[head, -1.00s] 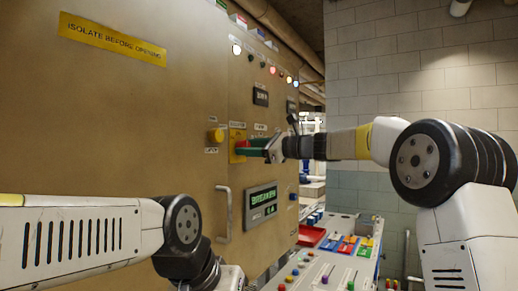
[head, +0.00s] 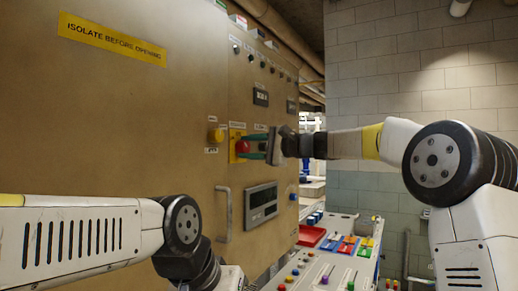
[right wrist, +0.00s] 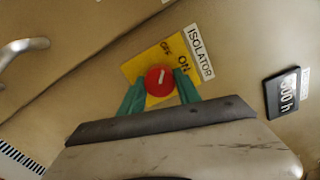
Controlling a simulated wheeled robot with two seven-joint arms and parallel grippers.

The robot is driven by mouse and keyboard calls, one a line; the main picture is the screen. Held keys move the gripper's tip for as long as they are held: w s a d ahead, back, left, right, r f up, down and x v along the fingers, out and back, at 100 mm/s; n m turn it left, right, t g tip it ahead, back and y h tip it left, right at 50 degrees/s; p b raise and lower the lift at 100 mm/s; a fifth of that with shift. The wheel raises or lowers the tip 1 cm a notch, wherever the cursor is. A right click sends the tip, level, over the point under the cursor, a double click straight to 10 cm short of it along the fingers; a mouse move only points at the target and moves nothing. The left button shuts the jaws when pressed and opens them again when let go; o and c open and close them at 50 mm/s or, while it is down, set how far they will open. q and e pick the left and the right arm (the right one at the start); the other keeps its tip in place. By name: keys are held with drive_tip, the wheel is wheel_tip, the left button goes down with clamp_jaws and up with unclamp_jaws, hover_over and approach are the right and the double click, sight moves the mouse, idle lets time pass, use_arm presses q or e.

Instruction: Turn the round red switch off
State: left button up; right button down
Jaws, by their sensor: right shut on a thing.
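The round red switch (head: 243,146) sits on a yellow plate on the tan cabinet face. In the right wrist view the red switch (right wrist: 159,81) has a white pointer line aimed at the OFF mark. The yellow plate (right wrist: 137,68) reads OFF and ON, with an ISOLATOR label beside it. My right gripper (head: 254,148) has its green fingers on both sides of the switch and is shut on it; the right wrist view shows the fingers (right wrist: 160,90) around it. My left arm comes in at lower left; its gripper fingers are not visible.
A yellow button (head: 216,135) is left of the switch. A bar handle (head: 223,214) and a blank display (head: 261,203) are below. The indicator lamps (head: 262,61) above are dark. A console (head: 320,262) with coloured buttons stands at lower right.

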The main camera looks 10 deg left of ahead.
drive_tip(key=n, duration=0.4)
drive_tip(key=shift+n, duration=2.1)
drive_tip(key=c, duration=0.9)
unclamp_jaws()
drive_tip(key=shift+o, duration=0.2)
drive_tip(key=v, duration=0.8)
drive_tip(key=shift+a, duration=0.15)
